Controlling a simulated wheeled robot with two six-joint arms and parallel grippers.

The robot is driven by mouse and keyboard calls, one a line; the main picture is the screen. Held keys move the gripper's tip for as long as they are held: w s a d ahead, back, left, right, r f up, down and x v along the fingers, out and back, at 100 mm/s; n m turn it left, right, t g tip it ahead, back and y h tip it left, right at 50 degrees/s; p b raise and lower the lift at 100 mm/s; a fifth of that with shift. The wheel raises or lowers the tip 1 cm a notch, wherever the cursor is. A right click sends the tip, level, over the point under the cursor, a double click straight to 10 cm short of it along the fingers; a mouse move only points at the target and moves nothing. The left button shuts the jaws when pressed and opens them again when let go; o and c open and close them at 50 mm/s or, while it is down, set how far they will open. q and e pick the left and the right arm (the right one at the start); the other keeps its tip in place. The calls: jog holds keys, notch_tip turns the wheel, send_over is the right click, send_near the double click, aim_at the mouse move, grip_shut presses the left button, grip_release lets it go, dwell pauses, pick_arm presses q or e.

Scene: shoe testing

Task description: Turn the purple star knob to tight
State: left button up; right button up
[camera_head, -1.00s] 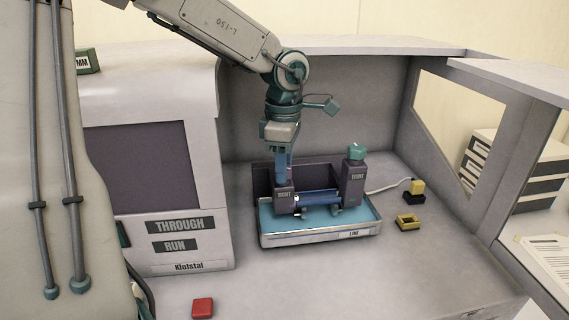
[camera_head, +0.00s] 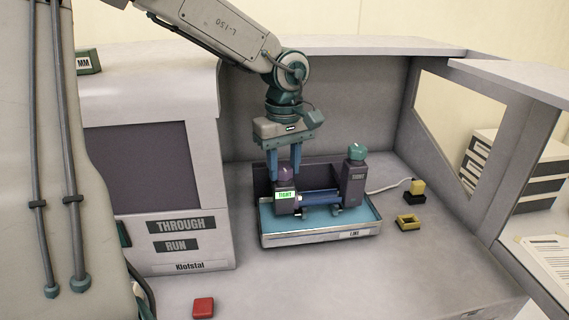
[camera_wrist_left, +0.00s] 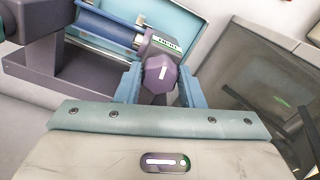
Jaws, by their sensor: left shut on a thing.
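The purple star knob (camera_head: 286,173) sits on top of the left dark post of the device, above a TIGHT label (camera_head: 286,195) that is lit green. My left gripper (camera_head: 285,172) comes down from above, one blue finger on each side of the knob, shut on it. In the left wrist view the purple knob (camera_wrist_left: 160,76), with a white mark on its face, sits between the blue fingers of the left gripper (camera_wrist_left: 159,86). My right gripper is not in view.
A teal knob (camera_head: 357,152) tops the right post, whose TIGHT label is dark. A blue roller (camera_head: 320,197) lies between the posts, on a blue tray (camera_head: 340,224). Yellow and black pieces (camera_head: 408,222) lie at right, a red block (camera_head: 203,307) in front. A grey machine (camera_head: 180,219) stands at left.

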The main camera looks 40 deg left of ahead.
aim_at(284, 168)
pick_arm(q)
jog(key=shift+w+a+r+m, duration=0.1)
jog(key=shift+w+r+m, duration=0.05)
jog(key=shift+m, duration=0.45)
jog(key=o, duration=1)
notch_tip(284, 168, up, 11)
jog(key=p, duration=1)
jog(key=shift+f, duration=0.2)
jog(key=shift+f, duration=0.1)
